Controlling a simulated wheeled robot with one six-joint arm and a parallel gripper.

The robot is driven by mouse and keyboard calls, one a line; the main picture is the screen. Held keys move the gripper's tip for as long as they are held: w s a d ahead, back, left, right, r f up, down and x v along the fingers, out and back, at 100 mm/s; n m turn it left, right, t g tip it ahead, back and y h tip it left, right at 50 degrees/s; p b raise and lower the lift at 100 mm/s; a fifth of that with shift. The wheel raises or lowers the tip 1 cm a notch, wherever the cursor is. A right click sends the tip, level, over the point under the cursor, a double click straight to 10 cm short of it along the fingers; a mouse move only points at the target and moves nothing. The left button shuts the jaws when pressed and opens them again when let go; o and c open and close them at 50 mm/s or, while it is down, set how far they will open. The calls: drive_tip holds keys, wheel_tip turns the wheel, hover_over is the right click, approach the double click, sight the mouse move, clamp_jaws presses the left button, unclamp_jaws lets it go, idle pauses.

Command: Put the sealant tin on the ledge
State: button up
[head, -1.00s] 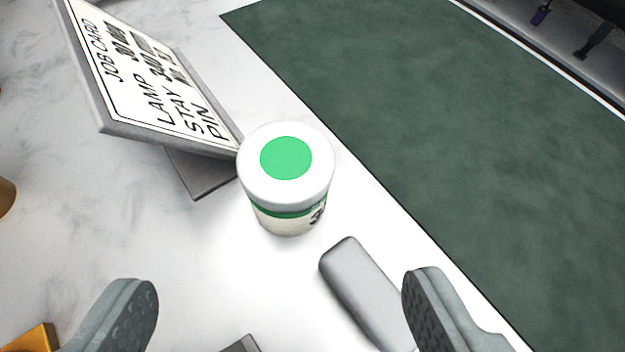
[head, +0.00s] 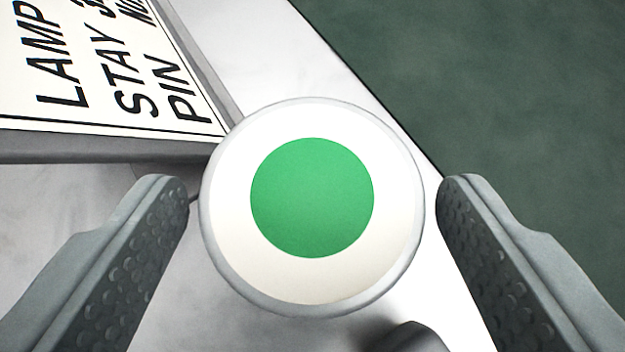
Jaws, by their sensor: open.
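The sealant tin (head: 312,280) is seen from above, with a white round lid and a green disc in its middle. It fills the centre of the head view, and its side is hidden under the lid. My gripper (head: 313,195) is open, with one finger left of the tin and one right of it. A narrow gap shows between the lid and each fingertip. I cannot make out which surface is the ledge.
A job card on a tilted stand (head: 90,85) is close at the upper left, its edge by the lid and the left finger. A dark green mat (head: 520,90) lies at the right. A grey object (head: 410,338) is partly visible at the bottom, close to the tin.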

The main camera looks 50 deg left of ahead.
drive_tip(key=x, duration=0.4)
drive_tip(key=shift+w+a+f, duration=0.15)
drive_tip(key=shift+a+f, duration=0.05)
drive_tip(key=shift+f, duration=0.05)
drive_tip(key=c, duration=1)
drive_tip(key=shift+r, duration=5.05)
